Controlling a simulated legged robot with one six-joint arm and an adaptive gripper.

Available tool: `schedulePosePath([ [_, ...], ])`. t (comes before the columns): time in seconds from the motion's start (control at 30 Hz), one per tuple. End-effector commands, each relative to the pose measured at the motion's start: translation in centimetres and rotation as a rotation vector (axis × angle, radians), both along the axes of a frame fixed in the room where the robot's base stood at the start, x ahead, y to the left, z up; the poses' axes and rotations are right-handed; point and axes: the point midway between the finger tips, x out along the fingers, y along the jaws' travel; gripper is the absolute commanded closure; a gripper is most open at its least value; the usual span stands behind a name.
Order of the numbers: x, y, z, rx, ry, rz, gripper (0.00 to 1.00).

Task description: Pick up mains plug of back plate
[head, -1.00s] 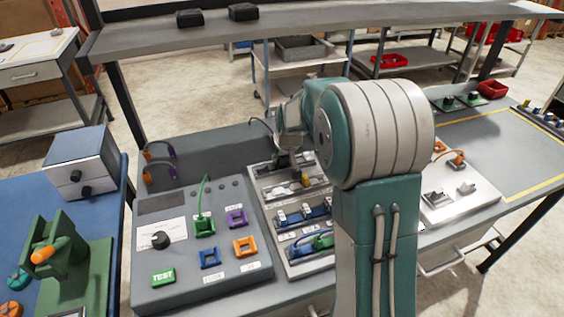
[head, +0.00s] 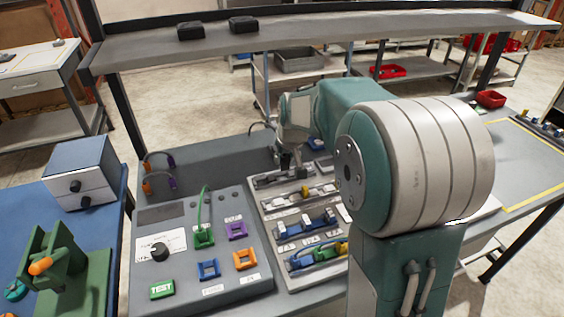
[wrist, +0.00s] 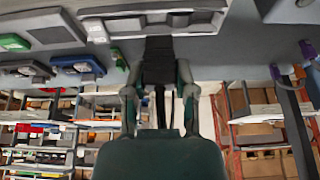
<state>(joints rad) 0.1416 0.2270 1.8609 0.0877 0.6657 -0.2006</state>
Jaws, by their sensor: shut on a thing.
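My gripper (head: 289,160) is over the back end of the light panel with rows of parts (head: 263,200). In the wrist view my gripper (wrist: 158,88) is shut, with a dark block, which I take as the mains plug (wrist: 158,58), between its fingers. The back plate (head: 268,182) lies just below and in front of the gripper in the head view. It seems to show in the wrist view as a light strip with grey parts (wrist: 150,22). I cannot tell whether the plug is clear of the plate. In the head view the plug is too small to make out.
A grey test box (head: 190,275) with coloured sockets stands left of the panel. Orange and purple cable loops (head: 160,172) are behind it. A shelf (head: 330,35) spans the bench above and behind my gripper. My arm hides much of the right bench.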

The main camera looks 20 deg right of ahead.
Motion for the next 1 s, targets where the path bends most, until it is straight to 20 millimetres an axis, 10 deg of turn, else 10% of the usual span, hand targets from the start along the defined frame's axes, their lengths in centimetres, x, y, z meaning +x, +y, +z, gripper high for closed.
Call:
schedulePosePath([
  [0.6, -8.7, 1.0, 5.2, 0.000, -0.001, -0.001, 1.00],
  [1.0, -10.6, 1.2, 6.0, 0.000, 0.000, -0.001, 1.00],
])
